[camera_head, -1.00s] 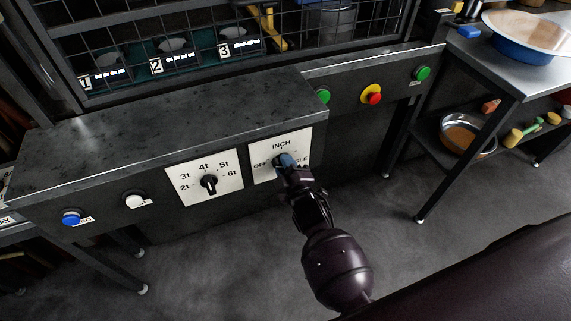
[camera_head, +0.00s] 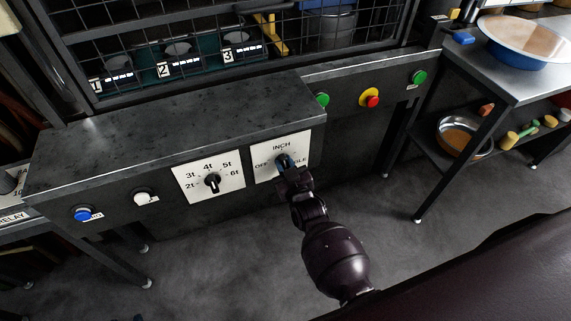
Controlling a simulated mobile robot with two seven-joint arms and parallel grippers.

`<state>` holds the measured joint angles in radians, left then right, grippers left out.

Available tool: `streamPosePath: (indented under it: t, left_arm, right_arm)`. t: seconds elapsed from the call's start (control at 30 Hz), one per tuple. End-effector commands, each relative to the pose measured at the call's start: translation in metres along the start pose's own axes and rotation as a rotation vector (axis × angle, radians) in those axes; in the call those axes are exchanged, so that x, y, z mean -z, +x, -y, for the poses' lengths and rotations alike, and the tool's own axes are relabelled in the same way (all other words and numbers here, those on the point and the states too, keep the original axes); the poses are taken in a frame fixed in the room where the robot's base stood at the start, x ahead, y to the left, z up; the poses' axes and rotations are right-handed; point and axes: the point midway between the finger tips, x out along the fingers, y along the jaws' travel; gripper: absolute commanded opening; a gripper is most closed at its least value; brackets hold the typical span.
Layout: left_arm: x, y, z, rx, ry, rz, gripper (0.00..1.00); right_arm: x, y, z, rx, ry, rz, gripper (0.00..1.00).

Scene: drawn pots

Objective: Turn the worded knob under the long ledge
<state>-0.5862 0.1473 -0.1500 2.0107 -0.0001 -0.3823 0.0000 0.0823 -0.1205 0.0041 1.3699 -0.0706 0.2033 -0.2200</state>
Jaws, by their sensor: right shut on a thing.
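The worded knob (camera_head: 283,159) sits on a white plate (camera_head: 264,172) under the right end of the long ledge (camera_head: 180,130). The plate reads OFF at left, INCH at top and a partly hidden word ending in "LE" at right. My right gripper (camera_head: 286,167) reaches up from below and is shut on this knob. Its fingers cover most of the knob, so I cannot tell where its pointer stands. My left gripper is out of view.
Left of it on the same panel are a numbered knob (camera_head: 212,183), a white button (camera_head: 144,197) and a blue button (camera_head: 84,214). Further right are a green button (camera_head: 323,99), a red button on yellow (camera_head: 370,98) and another green button (camera_head: 419,77). A metal side table (camera_head: 515,83) stands at right.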

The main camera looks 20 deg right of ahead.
Motion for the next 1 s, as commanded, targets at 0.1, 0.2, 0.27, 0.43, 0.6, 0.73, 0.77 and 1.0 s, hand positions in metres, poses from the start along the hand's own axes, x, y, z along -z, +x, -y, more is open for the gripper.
streamPosePath:
  t: [0.1, 0.2, 0.27, 0.43, 0.6, 0.73, 0.77, 1.0]
  left_arm:
    - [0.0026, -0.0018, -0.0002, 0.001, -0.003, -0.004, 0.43]
    - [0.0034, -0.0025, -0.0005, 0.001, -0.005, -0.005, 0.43]
    - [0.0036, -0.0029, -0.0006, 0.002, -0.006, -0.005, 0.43]
    - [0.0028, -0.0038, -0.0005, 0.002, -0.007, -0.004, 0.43]
    - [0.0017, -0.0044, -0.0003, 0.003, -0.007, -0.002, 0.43]
    - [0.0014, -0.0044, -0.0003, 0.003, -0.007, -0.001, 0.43]
    - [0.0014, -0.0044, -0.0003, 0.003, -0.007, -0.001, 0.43]
    - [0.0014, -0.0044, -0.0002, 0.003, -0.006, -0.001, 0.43]
  right_arm:
    - [0.0012, 0.0003, -0.0002, 0.0, 0.064, -0.001, 0.0]
    - [0.0008, 0.0003, -0.0002, 0.0, 0.105, -0.001, 0.0]
    - [0.0006, 0.0002, -0.0002, 0.0, 0.125, -0.001, 0.0]
    - [0.0004, 0.0002, -0.0002, 0.0, 0.159, -0.001, 0.0]
    - [0.0002, 0.0002, -0.0002, 0.0, 0.169, -0.001, 0.0]
    - [0.0002, 0.0002, -0.0002, 0.0, 0.169, -0.001, 0.0]
    - [0.0002, 0.0002, -0.0002, 0.0, 0.169, -0.001, 0.0]
    - [0.0003, 0.0002, -0.0002, 0.0, 0.168, -0.001, 0.38]
